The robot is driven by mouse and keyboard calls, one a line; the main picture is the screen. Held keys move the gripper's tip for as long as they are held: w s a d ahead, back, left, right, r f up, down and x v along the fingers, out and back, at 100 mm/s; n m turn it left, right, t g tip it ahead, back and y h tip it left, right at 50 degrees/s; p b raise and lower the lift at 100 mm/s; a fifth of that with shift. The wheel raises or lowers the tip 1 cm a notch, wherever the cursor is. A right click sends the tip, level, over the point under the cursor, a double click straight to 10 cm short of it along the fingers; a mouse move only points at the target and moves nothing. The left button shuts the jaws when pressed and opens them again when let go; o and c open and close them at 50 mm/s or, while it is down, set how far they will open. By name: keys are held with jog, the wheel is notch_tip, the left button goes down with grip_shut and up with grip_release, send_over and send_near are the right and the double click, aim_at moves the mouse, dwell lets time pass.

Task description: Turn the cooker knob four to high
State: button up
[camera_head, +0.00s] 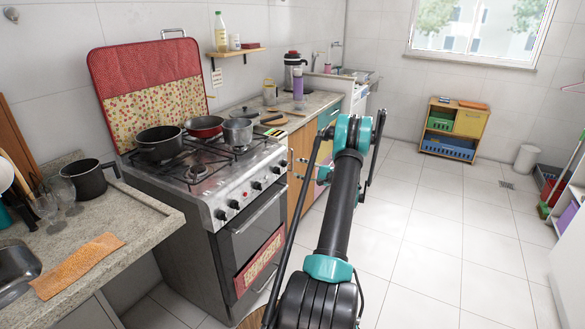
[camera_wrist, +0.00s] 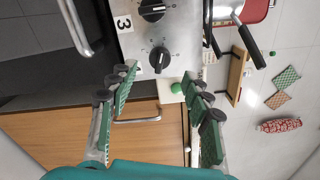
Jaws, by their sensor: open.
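The cooker (camera_head: 228,190) stands against the left wall, with a row of black knobs (camera_head: 257,186) along its steel front panel. In the wrist view, my gripper (camera_wrist: 159,72) is open, with its green-padded fingers spread near the panel. One black knob (camera_wrist: 159,59) lies between and just beyond the fingertips, and no contact is visible. Another black knob (camera_wrist: 152,10) sits at the top edge. A label reading 3 (camera_wrist: 123,24) is on the panel to its left. No number is readable beside the knob between the fingers.
The oven handle (camera_wrist: 80,28) juts out left of the panel. Pans, including a dark pot (camera_head: 160,145) and a steel saucepan (camera_head: 238,132), stand on the hob. Wooden cabinets (camera_head: 303,165) adjoin the cooker. The tiled floor (camera_head: 440,230) to the right is clear.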

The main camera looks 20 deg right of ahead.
jog(key=v, duration=0.6)
jog(key=shift+s, duration=0.1)
dwell(0.3)
